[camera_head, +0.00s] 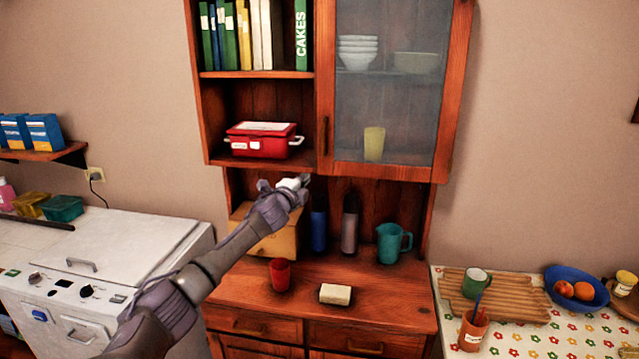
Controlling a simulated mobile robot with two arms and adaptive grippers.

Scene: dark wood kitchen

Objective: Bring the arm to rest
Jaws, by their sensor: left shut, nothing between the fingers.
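My left arm reaches in from the lower left, up toward the wooden cabinet (208,110). My left gripper (303,180) is shut and empty. In the picture it lies just below the open shelf's edge, in front of the recess over the counter. How far it is from the cabinet is hard to tell. The gripper and forearm cover part of a tan box (278,243) behind them. My right gripper is not in view.
A red cup (280,274) and a pale block (335,294) sit on the cabinet counter. Two bottles and a teal jug (391,243) stand behind. A red box (262,141) sits on the shelf above. The glass door (390,80) is shut. A white stove (130,245) stands left.

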